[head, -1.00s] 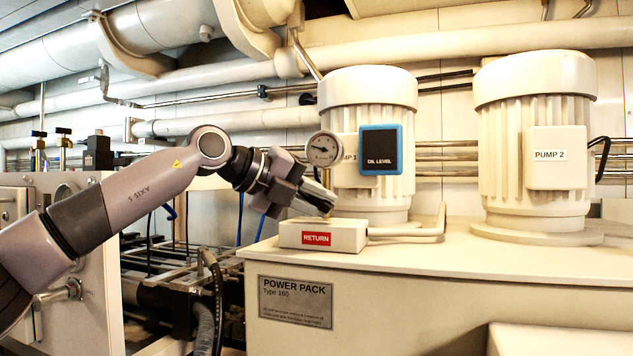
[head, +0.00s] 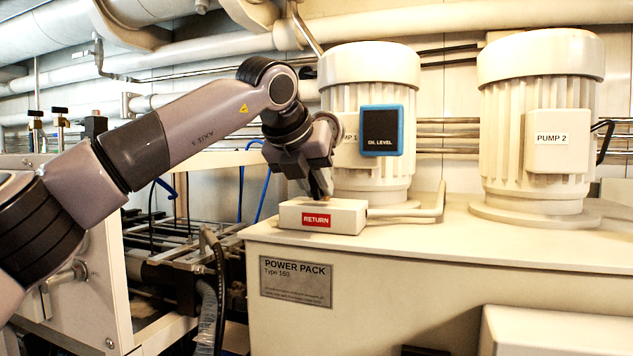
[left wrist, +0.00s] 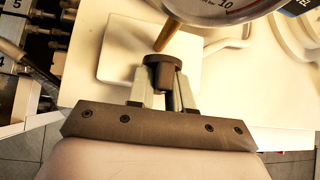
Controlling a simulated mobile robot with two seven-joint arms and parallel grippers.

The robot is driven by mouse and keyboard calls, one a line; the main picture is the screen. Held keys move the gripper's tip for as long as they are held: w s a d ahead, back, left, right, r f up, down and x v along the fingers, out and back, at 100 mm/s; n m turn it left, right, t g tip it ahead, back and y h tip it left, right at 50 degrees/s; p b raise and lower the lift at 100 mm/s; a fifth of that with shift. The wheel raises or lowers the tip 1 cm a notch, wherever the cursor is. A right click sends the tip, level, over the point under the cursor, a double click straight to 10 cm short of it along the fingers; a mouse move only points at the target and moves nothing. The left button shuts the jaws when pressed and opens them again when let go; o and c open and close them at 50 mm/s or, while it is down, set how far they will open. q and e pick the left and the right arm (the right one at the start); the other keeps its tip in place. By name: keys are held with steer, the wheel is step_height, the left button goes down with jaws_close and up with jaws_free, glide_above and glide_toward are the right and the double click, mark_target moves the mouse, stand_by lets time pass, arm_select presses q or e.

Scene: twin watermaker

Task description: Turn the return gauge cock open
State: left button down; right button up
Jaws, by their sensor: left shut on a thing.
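The return gauge cock shows in the left wrist view as a dark round piece with a short lever (left wrist: 164,70) at the base of a brass stem (left wrist: 168,38). My left gripper (left wrist: 166,92) has its light fingers on both sides of the lever and is shut on it. In the head view the left gripper (head: 322,192) points down onto the cream block (head: 346,216) labelled RETURN and hides the cock. The pressure gauge (left wrist: 212,10) is cut off at the top of the wrist view and hidden by my arm in the head view. My right gripper is not in view.
PUMP 1 motor (head: 372,70) with its blue-framed oil level box (head: 381,131) stands close behind the gripper. PUMP 2 motor (head: 537,70) is further right. A bent pipe (head: 410,212) leaves the block. The power pack top (head: 440,240) is clear in front.

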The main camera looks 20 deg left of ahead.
arm_select(q)
steer(key=shift+m+y, duration=0.3)
steer(key=shift+y, duration=0.2)
stand_by(0.3)
steer(key=c, duration=1.1)
jaws_free()
steer(key=shift+s+r, duration=0.35)
steer(key=shift+b+v, duration=0.75)
steer(key=shift+v, duration=2.3)
steer(key=shift+s, duration=0.1)
steer(key=shift+f, duration=0.1)
